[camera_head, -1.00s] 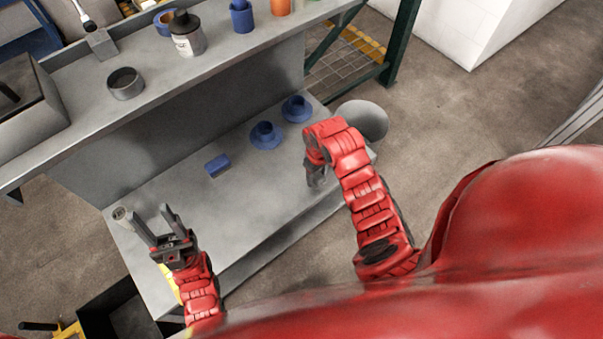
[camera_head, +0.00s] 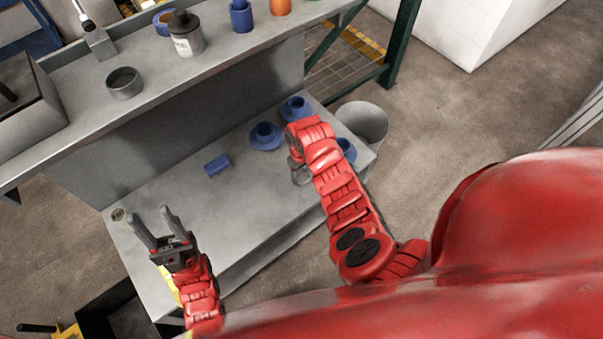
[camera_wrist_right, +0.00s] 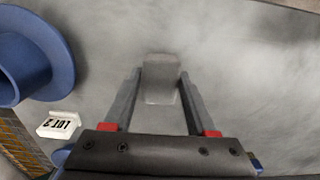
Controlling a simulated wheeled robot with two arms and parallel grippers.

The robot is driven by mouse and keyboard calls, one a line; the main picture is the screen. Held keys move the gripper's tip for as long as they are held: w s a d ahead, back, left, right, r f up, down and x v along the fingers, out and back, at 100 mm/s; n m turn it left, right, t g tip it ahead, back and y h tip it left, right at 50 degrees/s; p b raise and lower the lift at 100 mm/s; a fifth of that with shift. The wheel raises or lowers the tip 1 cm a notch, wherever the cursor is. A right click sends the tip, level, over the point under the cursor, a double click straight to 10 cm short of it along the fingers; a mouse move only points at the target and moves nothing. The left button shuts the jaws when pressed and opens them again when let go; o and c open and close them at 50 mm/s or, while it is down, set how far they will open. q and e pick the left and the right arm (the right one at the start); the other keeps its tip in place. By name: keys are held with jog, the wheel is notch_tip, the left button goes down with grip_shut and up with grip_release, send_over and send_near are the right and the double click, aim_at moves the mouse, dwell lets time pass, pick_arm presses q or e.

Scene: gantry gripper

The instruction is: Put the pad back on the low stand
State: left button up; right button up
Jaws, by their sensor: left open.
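My right gripper (camera_wrist_right: 158,90) is low over the grey lower bench surface. In its wrist view a small grey block (camera_wrist_right: 161,78), perhaps the pad, lies between the fingertips. The fingers look close to its sides; whether they press on it I cannot tell. In the head view my right arm largely hides that gripper (camera_head: 299,172). My left gripper (camera_head: 152,227) is open and empty over the bench's front left. I cannot tell which thing is the low stand.
Blue flanged pieces (camera_head: 266,136) stand on the lower bench (camera_head: 190,215); one shows large at left in the wrist view (camera_wrist_right: 25,65). A blue block (camera_head: 217,165) lies left of them. A white lettered tag (camera_wrist_right: 58,125) is nearby. The raised shelf (camera_head: 145,92) holds cans and a ring.

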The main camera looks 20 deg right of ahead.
jog(key=o, duration=0.4)
jog(key=shift+c, duration=0.2)
